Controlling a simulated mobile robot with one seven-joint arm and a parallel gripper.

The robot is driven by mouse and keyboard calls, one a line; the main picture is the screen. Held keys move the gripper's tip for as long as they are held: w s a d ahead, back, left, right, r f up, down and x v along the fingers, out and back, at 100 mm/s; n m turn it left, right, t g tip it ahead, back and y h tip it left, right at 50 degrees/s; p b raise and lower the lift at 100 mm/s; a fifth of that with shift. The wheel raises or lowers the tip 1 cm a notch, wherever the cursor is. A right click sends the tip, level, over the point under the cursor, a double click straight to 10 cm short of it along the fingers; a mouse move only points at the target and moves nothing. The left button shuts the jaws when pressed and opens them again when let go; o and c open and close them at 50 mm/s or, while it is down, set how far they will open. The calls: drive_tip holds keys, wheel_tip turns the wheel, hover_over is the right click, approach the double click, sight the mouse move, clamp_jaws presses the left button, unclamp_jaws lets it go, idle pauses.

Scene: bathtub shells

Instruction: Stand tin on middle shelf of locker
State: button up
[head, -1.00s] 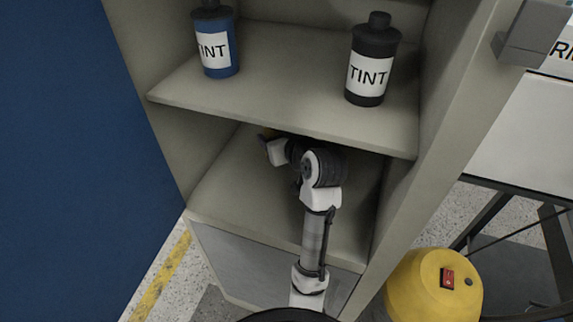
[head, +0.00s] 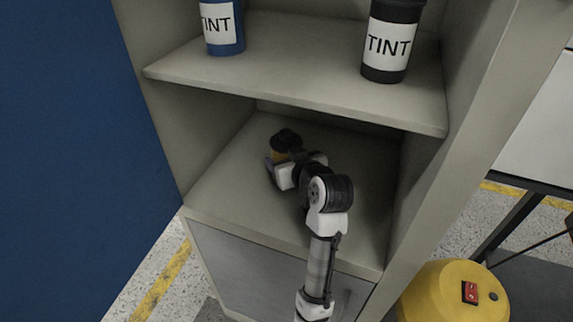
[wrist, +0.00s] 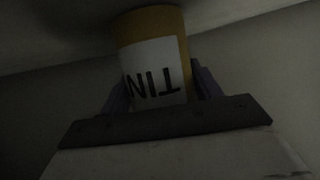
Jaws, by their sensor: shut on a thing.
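A blue tin (head: 222,28) and a black tin (head: 388,42) stand on the shelf above (head: 300,65), whose front edge overhangs my arm. Locker side walls bound the compartment. A yellow machine (head: 450,293) stands at the lower right. The shelf around the gripper is clear.

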drive_tip(key=shift+r, duration=0.2)
drive_tip(key=shift+f, duration=0.15)
drive_tip(key=o, duration=1.7)
drive_tip(key=shift+c, duration=0.2)
drive_tip(key=shift+f, duration=0.1)
drive_tip(key=shift+s+d+r, duration=0.1)
drive_tip(key=shift+r, duration=0.15)
drive_tip(key=p+v, duration=0.3)
drive_tip(key=v, duration=0.6)
drive_tip(key=shift+r+p, duration=0.4)
